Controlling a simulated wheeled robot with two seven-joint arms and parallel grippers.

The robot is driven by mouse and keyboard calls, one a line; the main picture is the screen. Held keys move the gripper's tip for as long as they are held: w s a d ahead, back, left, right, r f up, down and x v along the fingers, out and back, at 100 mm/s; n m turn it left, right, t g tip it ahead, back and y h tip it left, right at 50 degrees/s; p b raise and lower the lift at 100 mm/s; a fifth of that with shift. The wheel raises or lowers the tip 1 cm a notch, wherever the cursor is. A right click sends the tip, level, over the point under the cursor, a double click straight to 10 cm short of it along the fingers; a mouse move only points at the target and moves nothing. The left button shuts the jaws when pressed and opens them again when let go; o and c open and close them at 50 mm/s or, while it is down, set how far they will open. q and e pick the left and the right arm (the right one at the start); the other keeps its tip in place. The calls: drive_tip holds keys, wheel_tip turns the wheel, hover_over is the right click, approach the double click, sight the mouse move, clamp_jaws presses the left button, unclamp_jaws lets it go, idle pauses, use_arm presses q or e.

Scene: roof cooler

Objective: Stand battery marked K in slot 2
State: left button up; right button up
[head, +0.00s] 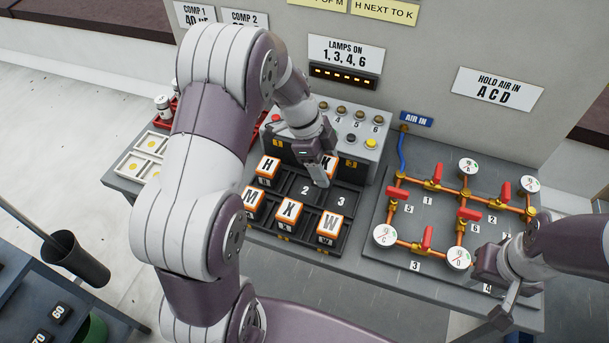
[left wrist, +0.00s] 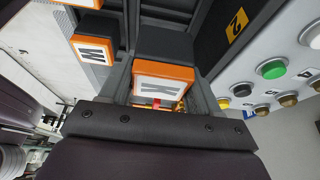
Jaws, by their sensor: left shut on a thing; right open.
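The battery marked K (head: 328,162) has a white top with an orange rim; in the left wrist view its dark body (left wrist: 165,44) shows too. My left gripper (head: 320,178) is shut on it, over the back part of the black battery tray (head: 343,240). The label for slot 2 (head: 305,190) shows in front and to the left of the gripper, beside the label for slot 3 (head: 340,201). The gripper partly hides K, and I cannot tell whether its base touches the tray. My right gripper (head: 500,292) is open and empty by the valve panel's front right corner.
Battery H (head: 268,167) stands at the tray's back left. Batteries M (head: 251,198), X (head: 288,211) and W (head: 328,226) stand along the front. A grey button box (head: 357,123) rises behind. The valve panel (head: 400,240) with red handles lies to the right.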

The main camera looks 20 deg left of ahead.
use_arm(q)
drive_tip(key=a+f, duration=0.2)
drive_tip(key=a, duration=0.1)
drive_tip(key=a+f, duration=0.1)
drive_tip(key=a, duration=0.1)
drive_tip(key=shift+s+a+p, duration=0.1)
drive_tip(key=shift+a+p, duration=0.05)
drive_tip(key=shift+p, duration=0.2)
drive_tip(key=x, duration=0.3)
drive_tip(key=shift+s+a+f+p, duration=0.1)
drive_tip(key=shift+a+f+p, duration=0.05)
drive_tip(key=shift+f+p, duration=0.2)
drive_tip(key=shift+a+f, duration=0.1)
drive_tip(key=shift+a, duration=0.05)
use_arm(e)
drive_tip(key=shift+a+r, duration=0.25)
drive_tip(key=shift+r, duration=0.2)
drive_tip(key=shift+a+r, duration=0.2)
drive_tip(key=shift+r, duration=0.25)
use_arm(q)
drive_tip(key=shift+f+b, duration=0.15)
drive_tip(key=shift+b, duration=0.15)
drive_tip(key=o, duration=1.3)
use_arm(e)
drive_tip(key=shift+f, duration=0.2)
